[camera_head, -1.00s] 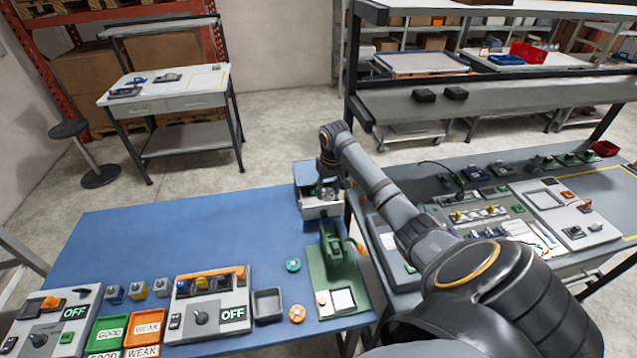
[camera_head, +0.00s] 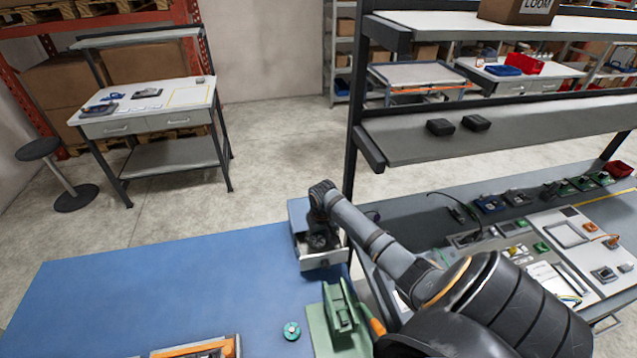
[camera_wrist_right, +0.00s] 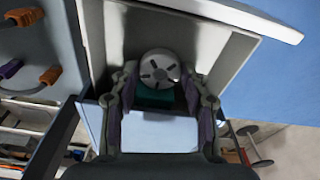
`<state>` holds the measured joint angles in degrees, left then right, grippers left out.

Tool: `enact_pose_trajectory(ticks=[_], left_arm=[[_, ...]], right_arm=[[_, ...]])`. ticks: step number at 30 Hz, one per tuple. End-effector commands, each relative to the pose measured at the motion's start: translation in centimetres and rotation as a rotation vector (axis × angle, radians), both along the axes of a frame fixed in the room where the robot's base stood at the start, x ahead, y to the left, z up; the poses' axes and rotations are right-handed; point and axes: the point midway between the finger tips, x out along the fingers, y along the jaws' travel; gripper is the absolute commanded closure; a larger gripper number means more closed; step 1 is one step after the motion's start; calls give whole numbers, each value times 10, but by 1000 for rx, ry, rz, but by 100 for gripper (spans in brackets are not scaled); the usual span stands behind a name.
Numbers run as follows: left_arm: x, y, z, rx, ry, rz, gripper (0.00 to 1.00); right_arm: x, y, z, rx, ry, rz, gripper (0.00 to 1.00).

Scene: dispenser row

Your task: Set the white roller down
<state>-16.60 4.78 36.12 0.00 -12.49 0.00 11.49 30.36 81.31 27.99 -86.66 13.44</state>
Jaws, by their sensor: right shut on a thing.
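The white roller (camera_wrist_right: 159,67) shows end-on in the right wrist view as a pale round disc with dark slots. My right gripper (camera_wrist_right: 160,78) is shut on it, one finger on each side. A dark teal piece (camera_wrist_right: 155,97) sits just below the disc. In the head view my right gripper (camera_head: 320,241) reaches down into the open drawer (camera_head: 324,262) of a small box at the blue table's right edge. The roller cannot be made out there. Whether it touches the drawer floor, I cannot tell. My left gripper is not in view.
A green dispenser (camera_head: 340,318) with an orange handle stands in front of the drawer. A teal roll (camera_head: 291,331) lies to its left. The blue table (camera_head: 170,290) is mostly clear. A shelf post (camera_head: 354,130) rises close behind my right arm.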

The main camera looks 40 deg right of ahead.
Motion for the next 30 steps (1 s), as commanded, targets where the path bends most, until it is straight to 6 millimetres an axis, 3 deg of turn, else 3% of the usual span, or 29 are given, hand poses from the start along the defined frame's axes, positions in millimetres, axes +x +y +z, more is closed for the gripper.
enact_pose_trajectory(ticks=[2,3,7,12,14,20,24,30], left_arm=[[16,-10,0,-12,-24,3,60],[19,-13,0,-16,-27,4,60],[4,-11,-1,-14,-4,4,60],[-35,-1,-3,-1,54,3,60],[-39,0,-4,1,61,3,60],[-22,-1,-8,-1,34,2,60],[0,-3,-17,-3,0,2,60],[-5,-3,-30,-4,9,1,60]], right_arm=[[-4,1,-5,4,12,-2,91],[-4,1,-5,5,13,-2,49],[-4,1,-5,4,12,-2,32],[-3,1,-4,4,11,-2,32],[-3,1,-4,4,10,-2,32],[-4,0,9,0,7,-1,32],[-7,0,39,-3,5,2,32],[-12,2,86,-1,7,0,32]])
